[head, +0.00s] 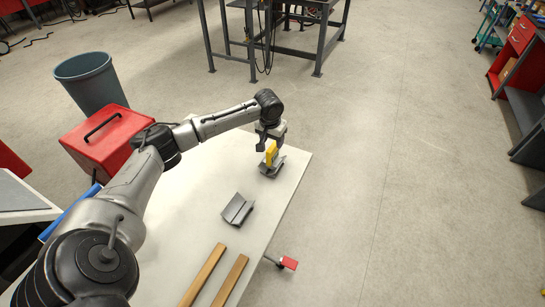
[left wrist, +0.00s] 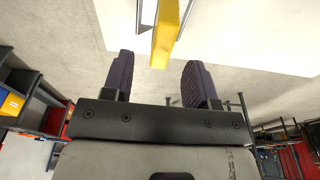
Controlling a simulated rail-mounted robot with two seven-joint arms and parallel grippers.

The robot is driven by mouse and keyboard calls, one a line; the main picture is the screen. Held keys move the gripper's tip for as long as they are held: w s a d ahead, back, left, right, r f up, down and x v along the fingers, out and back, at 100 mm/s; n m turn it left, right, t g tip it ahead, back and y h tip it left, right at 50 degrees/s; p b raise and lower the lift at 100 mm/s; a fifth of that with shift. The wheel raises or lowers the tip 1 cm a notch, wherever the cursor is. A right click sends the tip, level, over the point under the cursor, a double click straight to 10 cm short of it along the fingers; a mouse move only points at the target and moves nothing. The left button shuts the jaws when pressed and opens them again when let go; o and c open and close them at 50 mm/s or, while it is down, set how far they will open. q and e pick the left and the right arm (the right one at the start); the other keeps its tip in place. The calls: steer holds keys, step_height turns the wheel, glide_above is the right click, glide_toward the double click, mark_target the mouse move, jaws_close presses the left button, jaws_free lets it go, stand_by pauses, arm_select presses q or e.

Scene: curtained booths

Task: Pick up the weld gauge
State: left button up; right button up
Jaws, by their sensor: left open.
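The weld gauge, a yellow upright piece (head: 271,153), stands at a grey angled metal piece (head: 277,168) near the far right edge of the white table. My left gripper (head: 268,142) is above and around its upper part, partly hiding it. In the left wrist view my left gripper (left wrist: 158,66) is open. The end of the yellow gauge (left wrist: 168,35) reaches in between the two dark fingertips, with a gap to each; I cannot tell how deep. My right gripper is not in view.
On the white table (head: 190,215) lie a second grey angled piece (head: 237,208) and two wooden strips (head: 203,275). A red box (head: 105,145) and a grey bin (head: 92,85) stand left of the table.

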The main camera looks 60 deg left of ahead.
mark_target(272, 146)
arm_select(q)
steer(key=shift+w+a+f, duration=0.1)
steer(key=shift+a+f, duration=0.05)
steer(key=shift+f, duration=1.05)
steer(key=shift+w+a+f, duration=0.1)
steer(key=shift+a+f, duration=0.05)
steer(key=shift+f, duration=1)
jaws_close()
